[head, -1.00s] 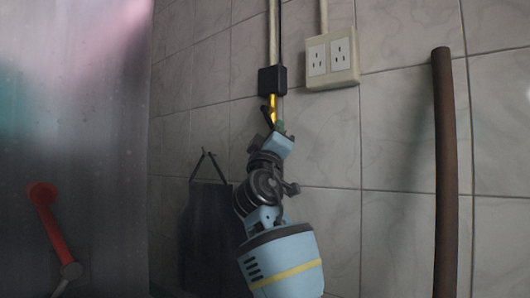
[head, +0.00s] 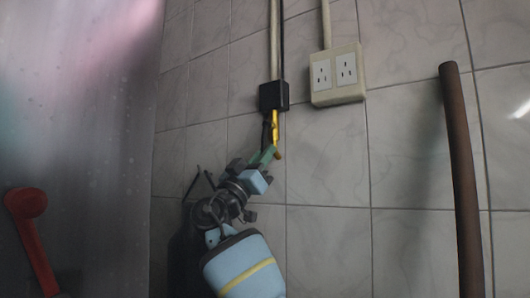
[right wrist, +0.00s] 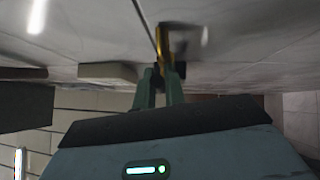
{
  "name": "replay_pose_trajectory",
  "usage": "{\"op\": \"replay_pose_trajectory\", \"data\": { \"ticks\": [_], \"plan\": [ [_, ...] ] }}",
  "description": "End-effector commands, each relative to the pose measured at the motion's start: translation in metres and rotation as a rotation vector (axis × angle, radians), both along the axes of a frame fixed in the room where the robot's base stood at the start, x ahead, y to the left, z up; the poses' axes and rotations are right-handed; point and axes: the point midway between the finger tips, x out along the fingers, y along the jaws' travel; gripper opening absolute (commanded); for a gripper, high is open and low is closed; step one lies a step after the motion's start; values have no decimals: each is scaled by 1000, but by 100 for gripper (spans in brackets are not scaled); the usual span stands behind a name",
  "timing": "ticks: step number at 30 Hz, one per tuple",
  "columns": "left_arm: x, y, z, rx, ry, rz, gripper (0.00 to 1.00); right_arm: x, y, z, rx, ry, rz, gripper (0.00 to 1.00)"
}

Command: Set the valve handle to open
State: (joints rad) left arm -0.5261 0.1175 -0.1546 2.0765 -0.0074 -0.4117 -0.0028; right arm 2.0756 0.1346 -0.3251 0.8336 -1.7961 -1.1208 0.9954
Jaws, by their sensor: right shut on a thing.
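The valve handle (head: 275,127) is a thin yellow lever that hangs down from a black box (head: 273,96) on the tiled wall. It points nearly straight down, slightly to the right. My right gripper (head: 266,154) reaches up from below left, with its green fingers at the handle's lower end. In the right wrist view the fingers (right wrist: 160,82) are close together at the yellow handle (right wrist: 163,45), shut on it. The fingers hide part of the handle's lower end. My left gripper is not in view.
A beige double socket (head: 337,75) is on the wall right of the black box. A brown vertical pipe (head: 461,170) stands further right. A dark apron-like thing hangs behind my right arm. A red bar (head: 33,240) is at the left by a hazy panel.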

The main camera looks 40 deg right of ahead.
Motion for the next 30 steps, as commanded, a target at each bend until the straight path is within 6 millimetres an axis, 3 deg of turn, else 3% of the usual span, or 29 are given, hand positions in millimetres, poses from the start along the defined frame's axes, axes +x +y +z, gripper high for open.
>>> {"op": "replay_pose_trajectory", "data": {
  "ticks": [16,17,21,30],
  "plan": [
    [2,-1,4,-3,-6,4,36,0,0,2,8,-20,3,0],
    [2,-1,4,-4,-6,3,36,0,0,2,8,-20,3,15],
    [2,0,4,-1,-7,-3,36,0,0,1,8,-19,1,33],
    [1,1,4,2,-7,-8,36,0,1,-1,7,-18,1,33]
  ]
}}
